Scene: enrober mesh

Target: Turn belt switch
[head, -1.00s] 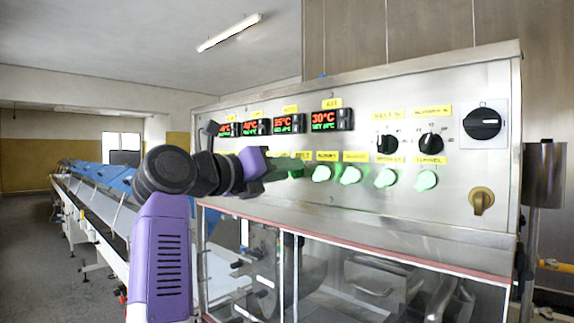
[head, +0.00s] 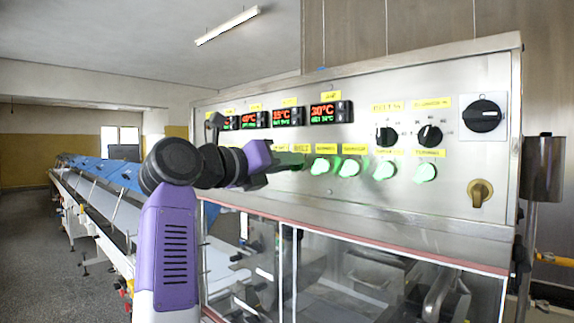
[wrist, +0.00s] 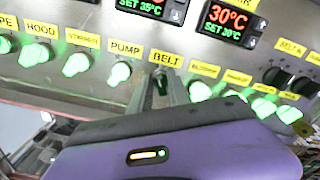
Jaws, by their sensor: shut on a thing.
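The belt switch (wrist: 162,84) is a small knob under the yellow BELT label (wrist: 165,58) in the wrist view. It looks dark green, unlike the brightly lit knobs beside it. My gripper (wrist: 164,88) has its two grey fingers on either side of this knob and is shut on it. The fingers hide part of the knob, so its exact angle is hard to tell. In the head view, my gripper (head: 294,161) reaches the panel just below the BELT label (head: 300,147), and the switch itself is hidden there.
The steel panel (head: 463,150) has lit green knobs close on both sides, including the pump knob (wrist: 119,74) and the one right of the belt switch (wrist: 200,90). Black dials and temperature displays (head: 331,112) sit above. A glazed housing (head: 350,265) lies below.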

